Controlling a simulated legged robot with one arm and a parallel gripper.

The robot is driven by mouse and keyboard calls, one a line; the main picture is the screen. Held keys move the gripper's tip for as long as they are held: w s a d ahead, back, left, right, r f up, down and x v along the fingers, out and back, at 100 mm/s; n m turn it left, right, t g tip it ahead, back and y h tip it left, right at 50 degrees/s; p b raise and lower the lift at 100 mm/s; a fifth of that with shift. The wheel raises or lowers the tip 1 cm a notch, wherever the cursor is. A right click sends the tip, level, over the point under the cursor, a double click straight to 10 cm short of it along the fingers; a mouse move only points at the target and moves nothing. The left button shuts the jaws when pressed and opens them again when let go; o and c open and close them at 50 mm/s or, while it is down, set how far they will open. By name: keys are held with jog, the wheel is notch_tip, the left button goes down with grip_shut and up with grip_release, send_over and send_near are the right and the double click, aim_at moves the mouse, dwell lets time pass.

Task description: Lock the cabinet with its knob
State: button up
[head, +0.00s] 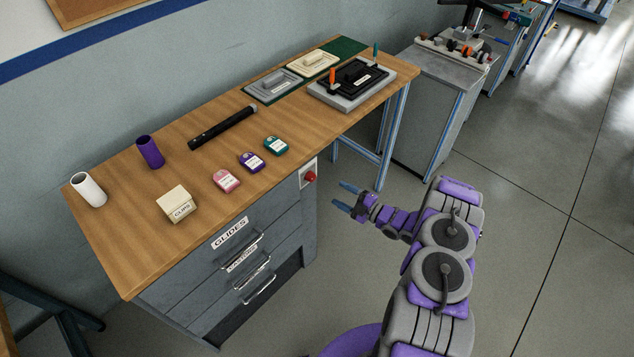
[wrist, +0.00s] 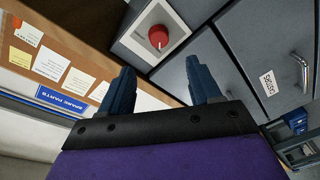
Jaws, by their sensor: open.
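The grey cabinet (head: 208,285) stands under the wooden bench, with labelled drawers; the top one reads "GLIDES". The red knob (head: 310,176) sits on a light plate at the cabinet's upper right corner. In the wrist view the knob (wrist: 158,37) is on its square plate (wrist: 152,33), beyond and between my fingertips. My gripper (head: 340,195) is open and empty, to the right of the knob and apart from it. Its two blue fingers also show in the wrist view (wrist: 162,82). All drawers I see look shut, though the lowest front is dark and unclear.
The bench top (head: 150,240) holds a clips box (head: 177,204), several small coloured packets, a black bar (head: 222,127), two cylinders and a black-and-grey fixture (head: 350,82). A blue-legged frame (head: 368,145) supports the bench's right end. The floor around my arm is clear.

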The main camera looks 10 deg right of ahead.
aim_at(313, 179)
jog(key=b+x, duration=0.2)
jog(key=x, duration=0.9)
jog(key=c, duration=1)
